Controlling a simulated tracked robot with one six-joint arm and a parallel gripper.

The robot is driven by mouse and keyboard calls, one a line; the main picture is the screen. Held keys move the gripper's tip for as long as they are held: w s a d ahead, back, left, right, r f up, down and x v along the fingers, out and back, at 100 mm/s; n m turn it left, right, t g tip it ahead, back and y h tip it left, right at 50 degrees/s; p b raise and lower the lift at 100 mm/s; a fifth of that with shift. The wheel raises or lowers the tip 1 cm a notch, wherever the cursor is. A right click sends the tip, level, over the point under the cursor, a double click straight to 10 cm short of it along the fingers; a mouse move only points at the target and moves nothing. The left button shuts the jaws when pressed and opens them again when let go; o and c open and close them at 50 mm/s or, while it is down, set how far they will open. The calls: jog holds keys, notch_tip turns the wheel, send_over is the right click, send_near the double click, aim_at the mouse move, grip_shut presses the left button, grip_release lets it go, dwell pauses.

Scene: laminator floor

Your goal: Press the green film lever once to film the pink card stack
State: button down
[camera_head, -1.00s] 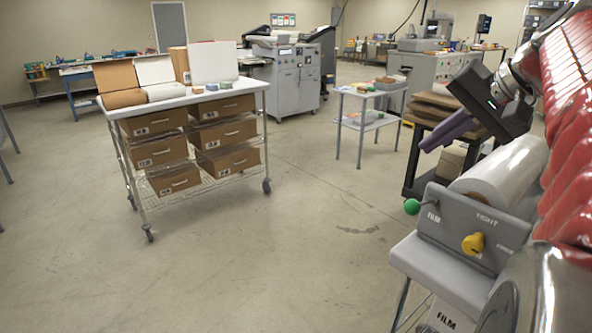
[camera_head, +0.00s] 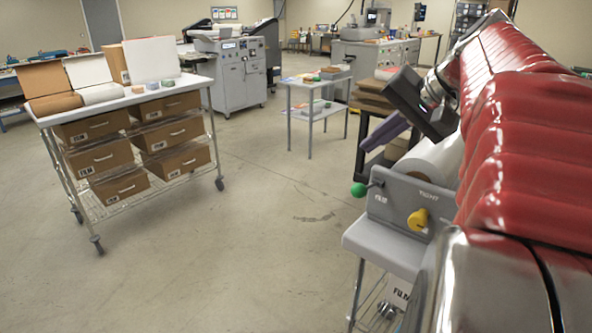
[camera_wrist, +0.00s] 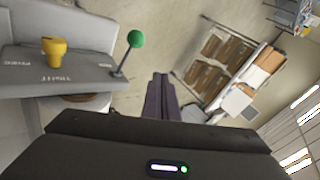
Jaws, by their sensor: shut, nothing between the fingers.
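The green film lever (camera_head: 359,189) is a green ball on a dark rod at the left end of the grey laminator panel (camera_head: 392,205), beside the word FILM. In the wrist view the green ball (camera_wrist: 136,39) stands up at the panel's right end. My gripper (camera_head: 372,147) is shut and empty, above and behind the lever in the head view. In the wrist view its purple fingers (camera_wrist: 161,80) point away, to the right of and apart from the lever. I cannot make out a pink card stack.
A yellow knob (camera_head: 418,220) sits on the same panel, and it shows in the wrist view (camera_wrist: 53,46). A white film roll (camera_head: 432,160) lies behind the panel. A wheeled cart (camera_head: 150,100) with film boxes stands at left. The floor between is clear.

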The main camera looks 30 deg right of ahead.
aim_at(364, 187)
jog(key=shift+s+a+f, duration=0.1)
jog(key=shift+a+f, duration=0.1)
jog(key=shift+f, duration=0.6)
jog(key=shift+s+a+f, duration=0.1)
jog(key=shift+a+f, duration=0.15)
jog(key=shift+f, duration=0.55)
jog(key=shift+a+f, duration=0.2)
jog(key=shift+f, duration=0.6)
jog(key=shift+f, duration=0.1)
jog(key=shift+a+f, duration=0.1)
jog(key=shift+f, duration=0.15)
jog(key=shift+s+a+f, duration=0.1)
jog(key=shift+a+f, duration=0.05)
jog(key=shift+f, duration=0.4)
jog(key=shift+s+a+f, duration=0.1)
jog(key=shift+a+f, duration=0.05)
jog(key=shift+f, duration=0.4)
dwell(2.2)
jog(key=shift+r, duration=0.15)
dwell(0.5)
jog(key=shift+w+d+r, duration=0.1)
jog(key=shift+d+r, duration=0.1)
jog(key=shift+r, duration=0.5)
jog(key=shift+w+d+r, duration=0.1)
jog(key=shift+d+r, duration=0.1)
jog(key=shift+r, duration=0.5)
